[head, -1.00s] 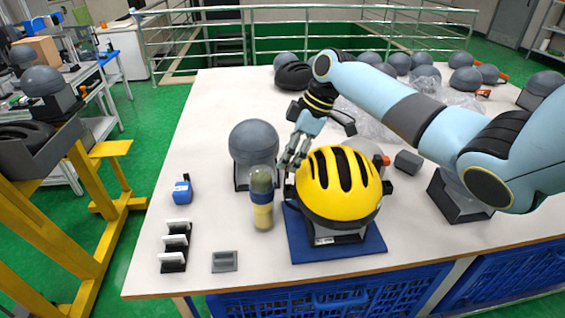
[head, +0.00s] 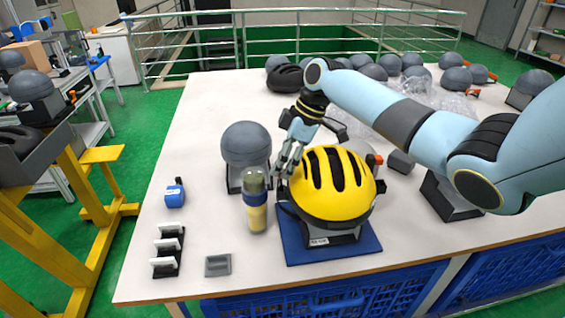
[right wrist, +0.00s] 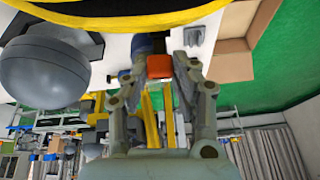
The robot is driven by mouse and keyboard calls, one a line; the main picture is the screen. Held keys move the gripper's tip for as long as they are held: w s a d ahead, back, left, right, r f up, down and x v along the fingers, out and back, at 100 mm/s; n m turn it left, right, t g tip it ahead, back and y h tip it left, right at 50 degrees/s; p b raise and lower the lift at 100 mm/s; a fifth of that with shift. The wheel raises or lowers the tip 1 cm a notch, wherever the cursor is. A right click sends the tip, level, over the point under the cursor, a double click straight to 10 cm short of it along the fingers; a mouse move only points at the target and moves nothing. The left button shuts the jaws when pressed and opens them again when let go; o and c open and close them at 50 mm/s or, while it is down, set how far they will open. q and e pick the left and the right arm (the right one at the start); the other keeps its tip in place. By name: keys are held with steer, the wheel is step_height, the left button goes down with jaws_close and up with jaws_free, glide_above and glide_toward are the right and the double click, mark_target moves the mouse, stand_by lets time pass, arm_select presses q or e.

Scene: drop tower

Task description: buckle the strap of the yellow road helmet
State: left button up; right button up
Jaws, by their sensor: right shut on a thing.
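The yellow road helmet (head: 333,183) with black vents sits on a grey headform on a blue mat (head: 370,248). Its yellow rim also crosses the top of the right wrist view (right wrist: 130,19). My right gripper (head: 283,170) is at the helmet's left side, between it and a grey dome. In the right wrist view its fingers (right wrist: 160,62) are closed on a small orange-red piece (right wrist: 159,67); I cannot tell whether this is part of the strap buckle. A dark strap-like edge shows low on the helmet's left; the rest is hidden. My left gripper is not in view.
A grey dome (head: 246,145) and a bottle with a blue band (head: 255,212) stand close left of the helmet. A blue item (head: 175,194), a black-and-white rack (head: 167,250) and a grey block (head: 218,265) lie further left. Several domes stand behind.

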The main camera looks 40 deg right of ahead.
steer(key=shift+f, duration=0.25)
steer(key=shift+f, duration=0.25)
steer(key=shift+s+f+b, duration=0.1)
steer(key=shift+f+b, duration=0.75)
steer(key=shift+f, duration=0.3)
steer(key=shift+f, duration=0.15)
steer(key=o, duration=0.8)
steer(key=shift+o, duration=0.2)
steer(key=v, duration=1.2)
steer(key=shift+s+a, duration=0.1)
